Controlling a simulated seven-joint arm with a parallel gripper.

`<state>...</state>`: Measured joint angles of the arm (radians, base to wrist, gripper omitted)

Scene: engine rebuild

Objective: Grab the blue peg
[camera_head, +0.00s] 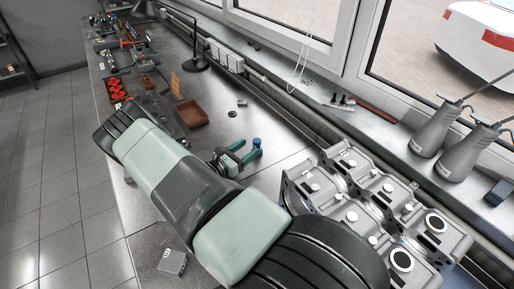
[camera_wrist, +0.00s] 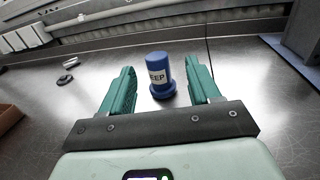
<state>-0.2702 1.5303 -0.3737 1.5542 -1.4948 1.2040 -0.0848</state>
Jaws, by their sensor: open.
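The blue peg (camera_wrist: 160,78) stands upright on the metal bench in the wrist view, with a white label reading "EEP". It has a rounded cap on top and a wider base. My gripper (camera_wrist: 164,88) is open, with its two green fingers on either side of the peg and apart from it. In the head view the blue top of the peg (camera_head: 257,142) shows just at the fingertips of my gripper (camera_head: 249,151); its lower part is hidden there.
A large engine block (camera_head: 375,205) stands to the right of my gripper. A brown tray (camera_head: 192,113) and small dark rings (camera_head: 233,114) lie on the bench beyond. A small grey box (camera_head: 172,262) sits near the front edge. Bench around the peg is clear.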

